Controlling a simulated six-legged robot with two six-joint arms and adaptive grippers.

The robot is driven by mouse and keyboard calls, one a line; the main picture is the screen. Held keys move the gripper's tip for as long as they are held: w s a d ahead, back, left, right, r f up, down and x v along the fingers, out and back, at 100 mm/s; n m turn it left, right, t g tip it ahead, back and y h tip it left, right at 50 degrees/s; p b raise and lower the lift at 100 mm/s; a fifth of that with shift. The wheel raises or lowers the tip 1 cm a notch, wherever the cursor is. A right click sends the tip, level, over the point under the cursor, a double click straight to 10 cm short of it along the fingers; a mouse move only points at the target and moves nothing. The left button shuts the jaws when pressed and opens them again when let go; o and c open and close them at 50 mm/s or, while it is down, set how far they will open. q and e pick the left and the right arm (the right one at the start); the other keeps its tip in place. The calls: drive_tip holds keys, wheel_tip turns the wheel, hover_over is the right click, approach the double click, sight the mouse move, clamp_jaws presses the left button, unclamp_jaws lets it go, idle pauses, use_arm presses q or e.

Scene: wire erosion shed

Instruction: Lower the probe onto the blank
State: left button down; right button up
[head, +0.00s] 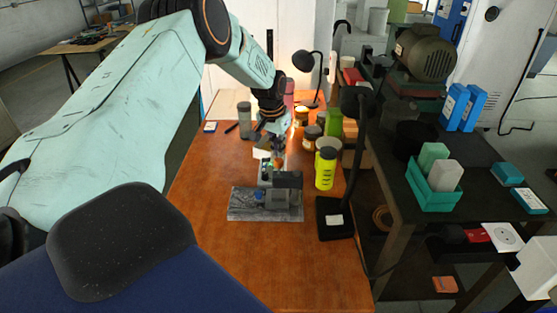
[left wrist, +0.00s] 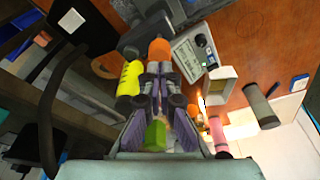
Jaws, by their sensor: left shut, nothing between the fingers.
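A height-gauge-like stand (head: 287,180) with a dark grey arm is on a grey stone-like plate (head: 238,213) on the wooden table. A small blue piece (head: 258,196) is low on the plate; I cannot tell whether it is the blank. The probe tip is too small to make out. My left gripper (head: 273,137) hangs above and behind the stand, pointing down. In the left wrist view its fingers (left wrist: 161,70) are together and empty, just short of an orange knob (left wrist: 158,49); whether they touch it is unclear. My right gripper is not in view.
A yellow bottle (head: 325,169) and a black desk lamp (head: 335,221) stand right of the plate. Jars (head: 311,133) and a grey cylinder (head: 244,119) stand behind. A grey box with a display (left wrist: 194,50) is near the knob. The table's front is clear.

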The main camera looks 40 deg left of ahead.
use_arm(q)
drive_tip(key=shift+d, duration=0.1)
idle(0.4)
drive_tip(key=shift+f, duration=0.35)
drive_tip(key=shift+f+b, duration=0.2)
drive_tip(key=shift+b, duration=0.2)
drive_tip(key=shift+f, duration=0.35)
drive_tip(key=shift+f+b, duration=0.3)
drive_tip(key=shift+b, duration=0.05)
drive_tip(key=shift+r+p, duration=3.25)
drive_tip(key=shift+r, duration=0.4)
